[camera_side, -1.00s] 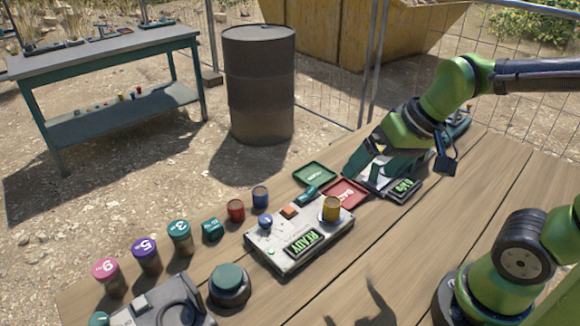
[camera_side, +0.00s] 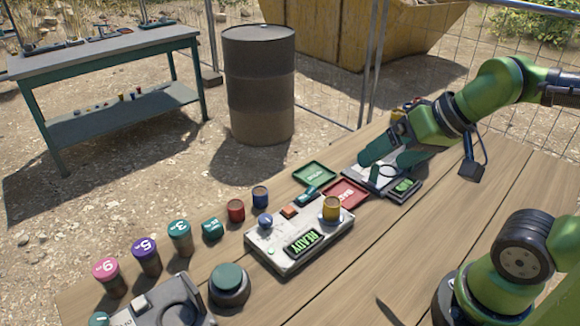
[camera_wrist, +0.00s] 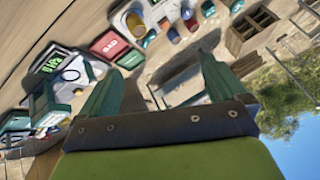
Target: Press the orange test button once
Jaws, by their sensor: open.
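The white tester (camera_side: 290,258) with a green READY display (camera_side: 304,242) lies on the wooden table in the side view. My gripper (camera_side: 378,168) is open and empty, up and right of the tester, apart from the button and in front of a scale.
A red BAD tray (camera_side: 346,193) and a green tray (camera_side: 314,174) lie between tester and scale (camera_side: 404,188). Blue and red cans (camera_side: 236,210) and several lidded jars (camera_side: 146,256) stand to the left. A round teal-topped button (camera_side: 229,279) stands in front.

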